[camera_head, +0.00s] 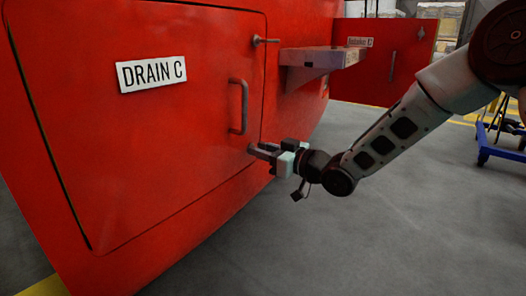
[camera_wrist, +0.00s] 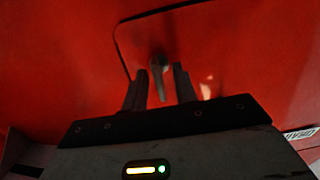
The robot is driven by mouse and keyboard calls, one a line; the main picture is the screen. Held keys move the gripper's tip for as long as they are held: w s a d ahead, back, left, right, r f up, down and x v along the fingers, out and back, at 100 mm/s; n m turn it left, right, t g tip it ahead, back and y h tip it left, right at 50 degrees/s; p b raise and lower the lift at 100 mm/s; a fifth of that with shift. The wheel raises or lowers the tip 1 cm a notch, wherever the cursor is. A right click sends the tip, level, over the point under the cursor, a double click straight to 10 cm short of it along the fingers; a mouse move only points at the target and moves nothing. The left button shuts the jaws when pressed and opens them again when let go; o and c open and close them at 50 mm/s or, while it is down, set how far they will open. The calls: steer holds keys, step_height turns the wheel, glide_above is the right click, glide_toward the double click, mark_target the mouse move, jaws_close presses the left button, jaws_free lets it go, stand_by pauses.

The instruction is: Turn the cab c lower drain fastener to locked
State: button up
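The red DRAIN C door (camera_head: 150,130) fills the left of the head view and looks closed. Its lower fastener is largely hidden behind my gripper in the head view. In the wrist view the lower fastener (camera_wrist: 158,78) is a small grey lever close to the door panel's corner. My gripper (camera_head: 258,150) is at the door's lower right edge. In the wrist view my gripper (camera_wrist: 160,82) has its two dark fingers apart, one on each side of the lever, with gaps visible. Whether the fingertips reach past the lever is hard to tell.
The upper fastener (camera_head: 263,41) sits near the door's top right, above the door handle (camera_head: 239,107). A shelf-like ledge (camera_head: 322,58) juts out to the right. Another open red door (camera_head: 380,62) stands behind it. A blue cart (camera_head: 498,145) is far right. The grey floor is clear.

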jaws_close()
steer(key=shift+r+p, duration=0.1)
steer(key=shift+p, duration=0.35)
steer(key=m+p, duration=0.3)
steer(key=shift+w+d+r+p, duration=0.1)
steer(key=shift+r+p, duration=0.05)
steer(key=shift+p, duration=0.15)
steer(key=m+p, duration=0.4)
steer(key=shift+m+p, duration=0.3)
steer(key=shift+p, duration=0.05)
steer(key=m+p, duration=0.2)
steer(key=m, duration=0.1)
steer(key=m+p, duration=0.1)
steer(key=m, duration=0.1)
steer(key=shift+w+d+f, duration=0.1)
steer(key=shift+f, duration=0.2)
steer(key=m+p, duration=0.1)
steer(key=m, duration=0.4)
steer(key=shift+f+p, duration=0.2)
steer(key=shift+p, duration=0.15)
steer(key=shift+m, duration=0.3)
